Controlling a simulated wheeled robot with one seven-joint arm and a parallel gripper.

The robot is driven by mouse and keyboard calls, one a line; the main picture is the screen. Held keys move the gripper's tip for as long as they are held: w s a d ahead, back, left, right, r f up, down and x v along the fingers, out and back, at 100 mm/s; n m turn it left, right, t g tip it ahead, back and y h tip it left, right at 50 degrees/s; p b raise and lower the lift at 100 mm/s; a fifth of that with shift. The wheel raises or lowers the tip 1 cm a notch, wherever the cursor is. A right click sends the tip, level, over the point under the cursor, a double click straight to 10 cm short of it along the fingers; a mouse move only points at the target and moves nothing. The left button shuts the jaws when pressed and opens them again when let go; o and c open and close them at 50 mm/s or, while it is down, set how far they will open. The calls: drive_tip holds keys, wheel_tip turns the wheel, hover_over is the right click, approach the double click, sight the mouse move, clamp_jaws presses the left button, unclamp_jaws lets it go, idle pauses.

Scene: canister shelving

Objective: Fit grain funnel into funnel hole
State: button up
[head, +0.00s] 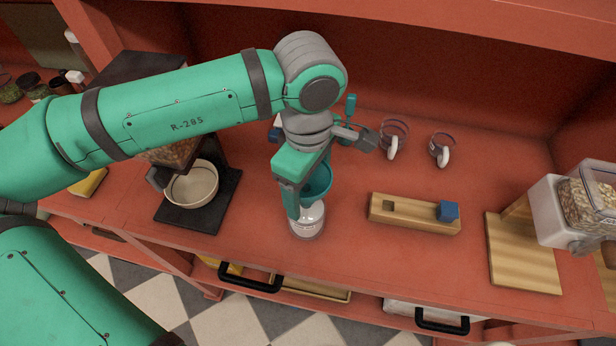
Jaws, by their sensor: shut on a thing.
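A teal funnel (318,182) with a round, open bowl is held in my gripper (300,203), near the middle of the head view. The gripper points down and is shut on the funnel; one finger shows at the left of the bowl. The funnel's lower end is hidden.
A cream bowl (191,186) sits on a black stand at left. A grain dispenser (585,205) and a wooden board (520,255) are at right. The red counter around the block is clear.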

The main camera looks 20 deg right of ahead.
drive_tip(key=shift+w+r, duration=0.1)
drive_tip(key=shift+r, duration=2.7)
